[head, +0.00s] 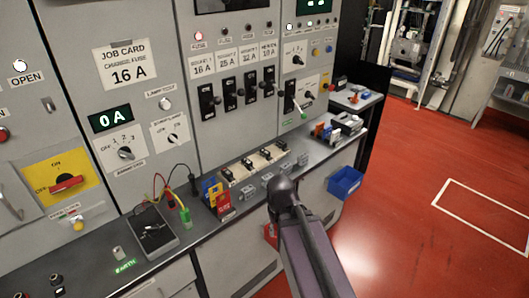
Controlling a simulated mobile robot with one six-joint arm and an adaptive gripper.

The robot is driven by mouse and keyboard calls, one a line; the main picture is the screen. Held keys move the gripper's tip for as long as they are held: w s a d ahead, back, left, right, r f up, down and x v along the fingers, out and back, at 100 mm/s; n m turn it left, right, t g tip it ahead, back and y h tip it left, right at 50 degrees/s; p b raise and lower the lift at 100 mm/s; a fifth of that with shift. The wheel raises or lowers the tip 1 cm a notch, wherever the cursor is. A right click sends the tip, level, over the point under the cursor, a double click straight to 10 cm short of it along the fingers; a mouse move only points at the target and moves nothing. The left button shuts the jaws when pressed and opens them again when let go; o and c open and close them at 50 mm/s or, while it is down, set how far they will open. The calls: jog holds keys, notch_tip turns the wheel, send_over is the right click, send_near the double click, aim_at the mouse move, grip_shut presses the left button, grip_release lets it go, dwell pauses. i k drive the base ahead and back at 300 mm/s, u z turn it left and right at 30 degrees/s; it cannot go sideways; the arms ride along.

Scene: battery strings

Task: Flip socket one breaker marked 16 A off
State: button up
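The breaker labelled 16 A (206,101) is the leftmost black breaker in a row on the grey panel in the head view. Its white label (201,68) sits just above it and reads 16 A; the small socket text is hard to read. No gripper fingers show.
Three more black breakers, including one marked 25 A (230,95), stand close to the right. A job card (126,64) reads 16 A. A grey bench (190,240) with fuse holders, leads and coloured tags juts out below. Red floor (420,150) is clear at right.

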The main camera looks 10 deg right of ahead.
aim_at(217, 100)
jog(key=u, duration=0.65)
jog(key=k, duration=0.45)
jog(key=z, duration=0.65)
jog(key=i, duration=1)
